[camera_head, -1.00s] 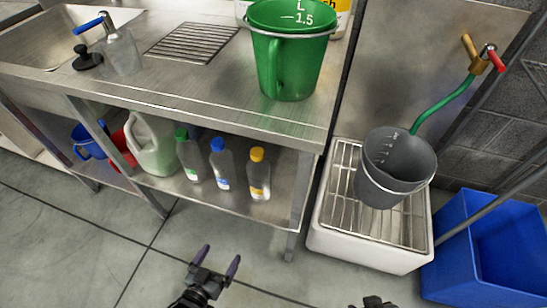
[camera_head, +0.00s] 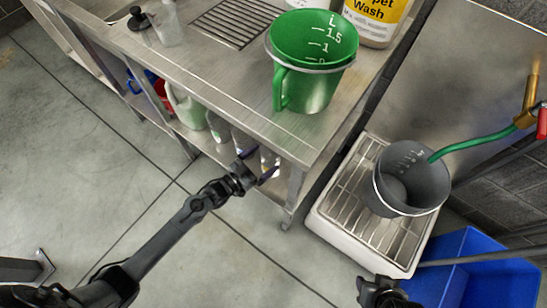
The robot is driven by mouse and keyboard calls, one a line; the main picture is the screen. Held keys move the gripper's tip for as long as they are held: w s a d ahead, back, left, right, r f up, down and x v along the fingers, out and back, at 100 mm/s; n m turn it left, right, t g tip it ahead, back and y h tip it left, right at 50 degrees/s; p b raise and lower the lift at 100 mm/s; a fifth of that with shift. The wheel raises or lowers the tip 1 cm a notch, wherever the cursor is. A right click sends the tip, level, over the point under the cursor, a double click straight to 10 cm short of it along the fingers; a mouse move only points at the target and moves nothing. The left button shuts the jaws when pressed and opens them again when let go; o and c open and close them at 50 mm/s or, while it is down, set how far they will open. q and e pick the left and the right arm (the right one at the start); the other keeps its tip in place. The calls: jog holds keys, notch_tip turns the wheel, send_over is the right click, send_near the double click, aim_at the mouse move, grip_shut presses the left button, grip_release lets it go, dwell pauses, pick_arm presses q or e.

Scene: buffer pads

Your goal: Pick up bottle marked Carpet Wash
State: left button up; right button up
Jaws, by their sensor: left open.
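The bottle marked Carpet Wash (camera_head: 378,20) stands on the steel counter at the top of the head view, behind the green measuring jug. It has a yellow label; its upper part is cut off by the frame. My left gripper (camera_head: 260,174) is open at the lower shelf under the counter, far from that bottle, in front of small clear bottles (camera_head: 219,128) that it partly hides. My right gripper (camera_head: 384,292) is at the bottom edge, below the sink grate; its fingers are not clear enough to tell their state.
The green jug (camera_head: 310,75) stands on the counter (camera_head: 225,75) near its front edge. A grey bucket (camera_head: 415,180) sits on the floor sink's grate (camera_head: 345,205), with a green hose (camera_head: 480,145) above. A blue bin (camera_head: 470,275) is at lower right. Open floor lies at left.

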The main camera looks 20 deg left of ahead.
pick_arm(q)
jog(key=shift+w+d+f, duration=0.1)
jog(key=shift+w+d, duration=0.1)
jog(key=shift+w, duration=0.25)
jog(key=shift+a+f+b, duration=0.15)
jog(key=shift+a+b, duration=0.1)
jog(key=shift+b, duration=0.05)
jog(key=b+x, duration=0.3)
jog(key=x, duration=0.2)
jog(key=shift+d+f, duration=0.1)
jog(key=shift+d, duration=0.2)
jog(key=shift+s+a, duration=0.15)
jog(key=shift+s, duration=0.05)
jog(key=shift+c, duration=0.5)
jog(key=c, duration=0.7)
jog(key=shift+c, duration=0.5)
